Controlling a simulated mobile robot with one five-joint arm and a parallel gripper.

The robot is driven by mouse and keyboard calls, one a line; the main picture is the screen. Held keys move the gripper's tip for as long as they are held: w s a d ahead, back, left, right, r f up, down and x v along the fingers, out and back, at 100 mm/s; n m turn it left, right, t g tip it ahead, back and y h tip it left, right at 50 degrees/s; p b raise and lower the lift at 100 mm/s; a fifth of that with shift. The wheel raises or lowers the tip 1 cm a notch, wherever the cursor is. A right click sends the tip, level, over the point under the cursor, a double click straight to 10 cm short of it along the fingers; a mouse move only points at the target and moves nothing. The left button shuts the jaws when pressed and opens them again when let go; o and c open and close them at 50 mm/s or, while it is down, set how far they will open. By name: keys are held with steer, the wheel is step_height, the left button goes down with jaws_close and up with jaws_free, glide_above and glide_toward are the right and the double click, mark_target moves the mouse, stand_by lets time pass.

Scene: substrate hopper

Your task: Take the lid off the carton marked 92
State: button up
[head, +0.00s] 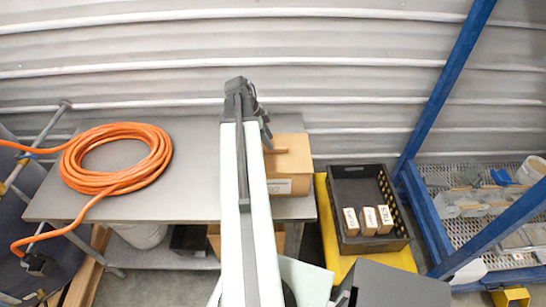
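A brown carton (289,175) stands on the grey table, just right of my arm, which hides its left side. My gripper (264,127) is at the far end of my arm, over the back left of the carton. It is dark and partly hidden by the arm. I cannot tell whether it touches the lid or how its fingers stand.
An orange hose (150,178) lies coiled on the left of the grey table (200,200). A black crate (357,181) with three small labelled boxes (369,220) sits on a yellow stand (385,260) to the right. A blue rack (432,220) stands farther right.

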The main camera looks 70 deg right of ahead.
mark_target(273, 151)
steer(key=b+x, duration=0.2)
steer(key=x, duration=0.1)
steer(key=b+x, duration=0.1)
steer(key=shift+w+d+f+b, duration=0.1)
steer(key=shift+d+f+b, duration=0.15)
steer(key=shift+f+b, duration=0.15)
steer(key=shift+r, duration=0.15)
jaws_close()
steer(key=shift+r+p, duration=0.1)
steer(key=shift+p, duration=0.25)
